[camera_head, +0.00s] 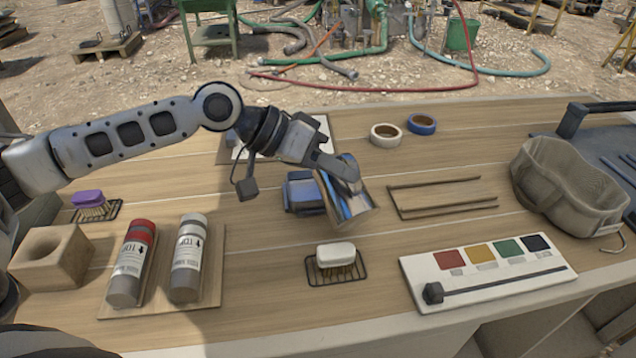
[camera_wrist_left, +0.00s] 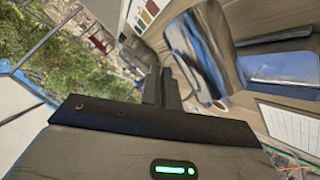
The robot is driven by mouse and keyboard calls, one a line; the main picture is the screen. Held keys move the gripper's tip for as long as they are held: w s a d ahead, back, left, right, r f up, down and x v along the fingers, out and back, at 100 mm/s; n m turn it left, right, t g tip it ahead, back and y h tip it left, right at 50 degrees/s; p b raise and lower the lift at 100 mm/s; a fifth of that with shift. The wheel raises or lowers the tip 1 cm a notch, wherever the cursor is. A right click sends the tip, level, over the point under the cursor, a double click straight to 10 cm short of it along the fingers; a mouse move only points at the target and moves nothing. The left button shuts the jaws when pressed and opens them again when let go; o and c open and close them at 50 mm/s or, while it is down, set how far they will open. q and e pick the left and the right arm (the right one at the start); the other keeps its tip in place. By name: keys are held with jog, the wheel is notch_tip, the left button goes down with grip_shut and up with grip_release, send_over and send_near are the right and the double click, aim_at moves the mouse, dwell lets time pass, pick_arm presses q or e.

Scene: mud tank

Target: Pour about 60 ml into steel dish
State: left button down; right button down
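My left gripper (camera_head: 338,170) reaches in from the left and is shut on a shiny metal vessel (camera_head: 348,200), which is tilted. The vessel also shows in the left wrist view (camera_wrist_left: 207,50), beside the fingers. Just left of it in the head view is a boxy, reflective grey-blue thing (camera_head: 301,192), possibly the steel dish, partly covered by the vessel. It also shows in the left wrist view (camera_wrist_left: 278,66). I cannot see any liquid stream or level. My right gripper is not in view.
A white soap on a wire rack (camera_head: 336,256) lies in front. A color chart (camera_head: 488,270) and a canvas bag (camera_head: 568,185) are right. Tape rolls (camera_head: 386,135) lie behind.

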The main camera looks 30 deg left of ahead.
pick_arm(q)
jog(key=shift+w+a+r+b, duration=0.1)
jog(key=shift+w+a+b, duration=0.05)
jog(key=shift+b, duration=0.25)
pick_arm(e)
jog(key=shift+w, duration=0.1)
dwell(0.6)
pick_arm(q)
jog(key=shift+w+a+n+h+b, duration=0.2)
jog(key=shift+n+h+b, duration=0.1)
jog(key=shift+h+b, duration=0.15)
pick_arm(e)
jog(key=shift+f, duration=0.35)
pick_arm(q)
jog(key=shift+w+a+r+g, duration=0.1)
jog(key=shift+a+r+g, duration=0.05)
jog(key=shift+a+g, duration=0.15)
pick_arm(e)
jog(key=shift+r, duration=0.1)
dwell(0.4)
